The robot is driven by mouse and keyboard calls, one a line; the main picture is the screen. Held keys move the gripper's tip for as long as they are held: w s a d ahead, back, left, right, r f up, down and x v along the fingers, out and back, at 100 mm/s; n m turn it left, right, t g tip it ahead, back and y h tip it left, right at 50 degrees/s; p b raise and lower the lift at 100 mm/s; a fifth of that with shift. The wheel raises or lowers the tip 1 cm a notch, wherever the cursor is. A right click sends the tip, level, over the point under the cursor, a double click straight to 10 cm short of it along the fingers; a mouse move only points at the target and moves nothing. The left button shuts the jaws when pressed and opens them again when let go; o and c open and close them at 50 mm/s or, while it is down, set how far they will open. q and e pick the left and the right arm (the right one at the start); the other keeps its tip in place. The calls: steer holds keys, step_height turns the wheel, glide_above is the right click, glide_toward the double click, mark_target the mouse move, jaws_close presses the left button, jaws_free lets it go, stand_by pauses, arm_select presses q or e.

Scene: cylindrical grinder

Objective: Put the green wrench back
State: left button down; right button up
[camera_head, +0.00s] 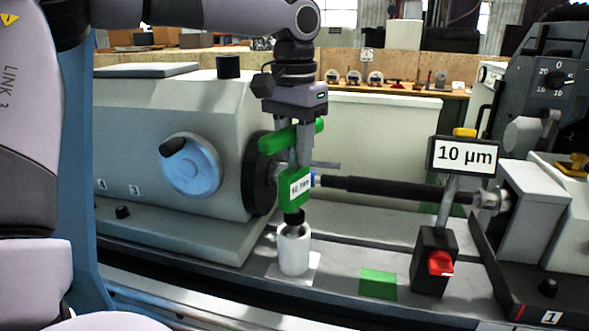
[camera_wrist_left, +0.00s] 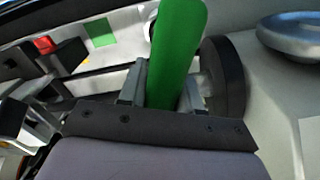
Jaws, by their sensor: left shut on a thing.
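The green wrench shows in the head view with a green handle (camera_head: 275,142) and a green labelled body (camera_head: 296,190) below it. My left gripper (camera_head: 299,152) points down and is shut on the wrench. In the left wrist view the green handle (camera_wrist_left: 176,48) rises between the gripper's fingers (camera_wrist_left: 165,92). The wrench's black lower end is right at the top of a white cylindrical holder (camera_head: 294,254) on a pale square plate. I cannot tell whether its tip is inside the holder. My right gripper is not in view.
Behind the wrench is the grinder's grey headstock (camera_head: 150,130) with a blue handwheel (camera_head: 190,165). A dark shaft (camera_head: 385,190) runs to the right. A gauge sign reading 10 µm (camera_head: 464,157) stands on a red-knobbed base (camera_head: 434,262). A green square (camera_head: 378,284) lies on the bed.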

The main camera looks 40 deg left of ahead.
mark_target(294, 168)
arm_select(q)
steer(key=shift+f, duration=2.15)
steer(key=c, duration=0.8)
jaws_free()
step_height(294, 168, up, 12)
steer(key=shift+s+r, duration=0.1)
